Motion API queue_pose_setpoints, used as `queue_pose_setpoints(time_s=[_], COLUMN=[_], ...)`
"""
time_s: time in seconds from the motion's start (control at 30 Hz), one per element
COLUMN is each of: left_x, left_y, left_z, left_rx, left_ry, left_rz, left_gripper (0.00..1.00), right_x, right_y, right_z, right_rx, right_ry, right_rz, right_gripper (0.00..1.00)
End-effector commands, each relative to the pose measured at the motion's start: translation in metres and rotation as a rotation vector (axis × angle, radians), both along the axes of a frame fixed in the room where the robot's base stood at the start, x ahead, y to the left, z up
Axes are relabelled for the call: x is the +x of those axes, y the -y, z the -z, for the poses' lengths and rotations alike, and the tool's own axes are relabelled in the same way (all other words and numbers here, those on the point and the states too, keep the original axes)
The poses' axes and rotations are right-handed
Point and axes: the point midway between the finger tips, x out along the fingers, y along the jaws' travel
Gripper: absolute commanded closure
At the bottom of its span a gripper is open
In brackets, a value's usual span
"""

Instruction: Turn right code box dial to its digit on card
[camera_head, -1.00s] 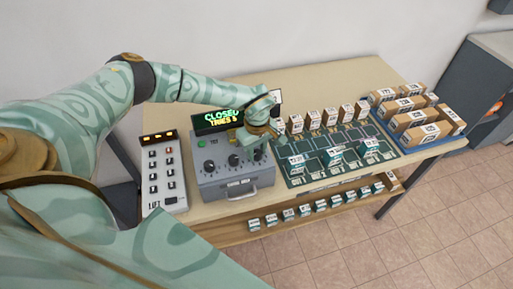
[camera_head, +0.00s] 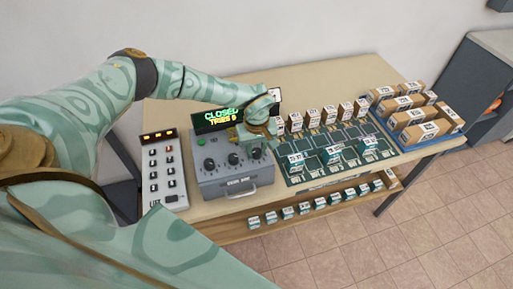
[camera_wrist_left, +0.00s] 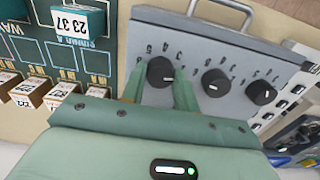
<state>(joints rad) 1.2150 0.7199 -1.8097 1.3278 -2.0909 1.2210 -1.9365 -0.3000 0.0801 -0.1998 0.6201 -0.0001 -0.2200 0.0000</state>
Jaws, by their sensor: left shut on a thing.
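The grey code box (camera_head: 235,182) stands on the table with a row of three black dials on its sloped face. My left gripper (camera_head: 258,146) is over the right dial (camera_head: 256,153). In the left wrist view its fingers (camera_wrist_left: 160,88) are shut on either side of that dial (camera_wrist_left: 160,72), whose pale pointer mark shows. The middle dial (camera_head: 233,159) and left dial (camera_head: 209,164) are free. The display (camera_head: 216,119) behind reads CLOSED and TRIES 5. A white card (camera_head: 274,95) stands behind my gripper, partly hidden; its digits are unreadable. My right gripper is out of view.
A keypad panel (camera_head: 162,168) with several switches stands left of the box. A green sorting board (camera_head: 312,165) with small boxes lies close on the right. A blue tray (camera_head: 398,142) of brown parcels is at the right end. Small boxes line the lower shelf.

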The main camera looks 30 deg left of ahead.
Motion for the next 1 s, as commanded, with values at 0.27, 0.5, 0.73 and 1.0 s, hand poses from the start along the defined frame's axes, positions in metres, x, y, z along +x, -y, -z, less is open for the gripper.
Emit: queue_pose_setpoints(time_s=[0.27, 0.5, 0.73, 1.0], left_x=[-0.001, 0.0, 0.001, 0.0], left_y=[0.001, 0.0, 0.0, 0.001], left_z=[0.0, -0.003, -0.043, -0.116], left_rx=[-0.002, 0.0, -0.001, -0.001], left_ry=[-0.001, 0.0, 0.004, 0.003], left_rz=[0.002, 0.001, 0.002, 0.002], left_gripper=[0.48, 0.48, 0.48, 0.48], right_x=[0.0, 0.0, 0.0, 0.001], right_y=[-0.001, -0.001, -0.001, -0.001], right_z=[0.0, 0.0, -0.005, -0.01], right_rx=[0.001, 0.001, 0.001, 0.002], right_ry=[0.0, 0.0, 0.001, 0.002], right_rz=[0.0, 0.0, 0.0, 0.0], right_gripper=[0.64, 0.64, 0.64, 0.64])
